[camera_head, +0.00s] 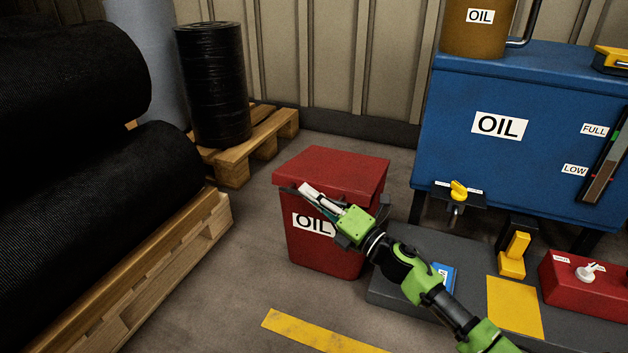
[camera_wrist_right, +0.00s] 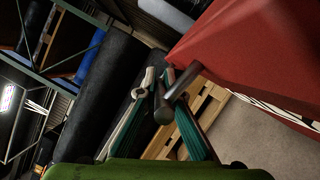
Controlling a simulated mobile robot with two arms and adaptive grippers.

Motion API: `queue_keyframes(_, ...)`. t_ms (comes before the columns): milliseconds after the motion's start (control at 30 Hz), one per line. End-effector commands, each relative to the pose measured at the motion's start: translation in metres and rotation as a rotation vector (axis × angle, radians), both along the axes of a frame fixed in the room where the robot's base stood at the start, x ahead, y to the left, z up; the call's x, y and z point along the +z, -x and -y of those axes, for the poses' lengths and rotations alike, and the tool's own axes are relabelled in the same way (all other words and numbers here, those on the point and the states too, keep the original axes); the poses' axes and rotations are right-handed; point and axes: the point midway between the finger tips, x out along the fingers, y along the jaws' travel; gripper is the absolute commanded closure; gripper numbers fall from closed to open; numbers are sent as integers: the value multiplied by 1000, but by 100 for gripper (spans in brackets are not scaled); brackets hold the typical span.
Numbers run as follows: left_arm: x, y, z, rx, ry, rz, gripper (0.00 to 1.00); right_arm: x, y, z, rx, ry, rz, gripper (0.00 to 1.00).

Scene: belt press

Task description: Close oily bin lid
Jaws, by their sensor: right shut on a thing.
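The red oily bin (camera_head: 323,249), with a white OIL label on its front, stands on the floor in the middle of the head view. Its red lid (camera_head: 335,172) lies over the top, with no clear gap showing. The lid also fills the upper right of the wrist view (camera_wrist_right: 250,50). My right gripper (camera_head: 311,194) is at the lid's front edge, and in the wrist view its fingers (camera_wrist_right: 162,82) are around a dark bar handle (camera_wrist_right: 180,90) on the lid. The gripper covers part of the front edge and label. My left gripper is not in view.
A blue OIL tank (camera_head: 500,150) stands to the right, with a yellow-handled tap (camera_head: 458,190). A red box (camera_head: 583,290) sits at the lower right. Black rolls on pallets (camera_head: 180,270) line the left. Floor is clear left of the bin.

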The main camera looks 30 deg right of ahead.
Motion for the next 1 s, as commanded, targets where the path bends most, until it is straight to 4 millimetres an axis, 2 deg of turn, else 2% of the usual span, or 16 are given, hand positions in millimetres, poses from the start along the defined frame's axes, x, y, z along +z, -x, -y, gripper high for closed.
queue_keyframes(33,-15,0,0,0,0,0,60,-18,2,-4,9,-3,1,100)
queue_keyframes(100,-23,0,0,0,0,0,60,-30,3,-5,10,-4,0,100)
queue_keyframes(300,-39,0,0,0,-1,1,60,-53,3,-6,11,59,54,100)
queue_keyframes(400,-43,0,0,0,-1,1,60,-58,3,-6,11,80,71,100)
queue_keyframes(567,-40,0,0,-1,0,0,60,-55,3,-7,14,82,71,100)
queue_keyframes(600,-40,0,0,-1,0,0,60,-55,3,-7,14,82,71,85)
queue_keyframes(1000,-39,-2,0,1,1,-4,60,-56,6,-3,8,81,67,85)
